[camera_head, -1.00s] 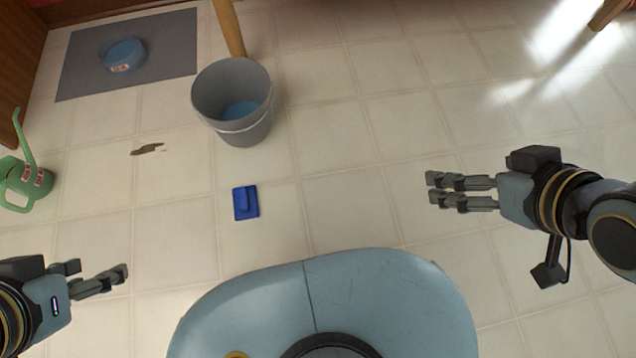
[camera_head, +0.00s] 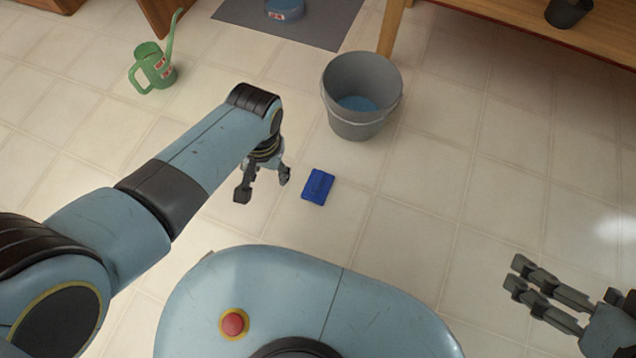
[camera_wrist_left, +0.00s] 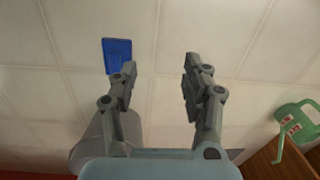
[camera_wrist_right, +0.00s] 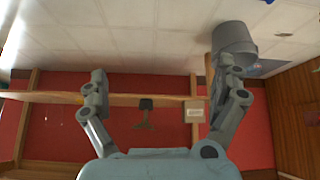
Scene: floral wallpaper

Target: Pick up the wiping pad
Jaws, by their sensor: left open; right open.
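My left gripper (camera_head: 263,188) is open and empty, a short way left of the pad and pointing down toward the floor. My right gripper (camera_head: 515,273) is open and empty at the lower right of the head view, well away from the pad.
A grey bucket (camera_head: 361,122) with blue inside stands close behind the pad. A green watering can (camera_head: 153,69) stands at the upper left. A blue bowl (camera_head: 284,9) sits on a grey mat (camera_head: 318,35) at the back. A wooden table leg (camera_head: 392,28) rises behind the bucket.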

